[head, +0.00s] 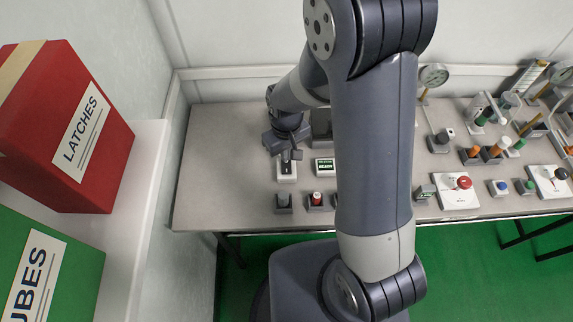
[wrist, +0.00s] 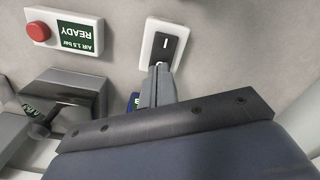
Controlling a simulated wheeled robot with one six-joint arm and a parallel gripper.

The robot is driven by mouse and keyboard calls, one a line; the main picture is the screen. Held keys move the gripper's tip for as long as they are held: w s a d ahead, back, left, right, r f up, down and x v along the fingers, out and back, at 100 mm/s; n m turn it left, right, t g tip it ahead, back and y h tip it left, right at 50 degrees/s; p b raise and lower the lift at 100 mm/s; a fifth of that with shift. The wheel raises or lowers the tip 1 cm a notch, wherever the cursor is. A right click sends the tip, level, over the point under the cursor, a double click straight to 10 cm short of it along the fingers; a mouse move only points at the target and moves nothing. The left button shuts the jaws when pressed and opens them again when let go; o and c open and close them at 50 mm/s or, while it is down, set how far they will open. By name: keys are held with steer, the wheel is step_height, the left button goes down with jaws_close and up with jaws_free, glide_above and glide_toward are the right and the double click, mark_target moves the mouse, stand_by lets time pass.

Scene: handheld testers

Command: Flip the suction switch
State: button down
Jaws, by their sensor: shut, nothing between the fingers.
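A small switch (wrist: 153,50) with a white plate and a dark rocker is on the pale bench top in the wrist view. It carries no label I can read. It also shows in the head view as a white block with a dark middle (head: 287,178), just in front of my gripper (head: 291,155). In the wrist view my gripper (wrist: 160,68) is shut and empty. Its fingertips are at the near edge of the white plate, overlapping it in the picture. I cannot tell whether they touch it.
A white box with a red button and a "READY" label (wrist: 65,27) is beside the switch. A grey block (wrist: 70,90) is close to the gripper. Small control blocks (head: 316,200) line the bench front. Red (head: 70,150) and green (head: 60,260) boxes are at left.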

steer(key=shift+f+b, duration=0.45)
steer(key=shift+f, duration=0.2)
steer(key=shift+r, duration=0.15)
steer(key=shift+r+p, duration=2.65)
steer(key=shift+r, duration=0.8)
steer(key=shift+f, duration=0.2)
step_height(320, 180, down, 7)
steer(key=b, duration=0.5)
steer(key=shift+r, duration=0.2)
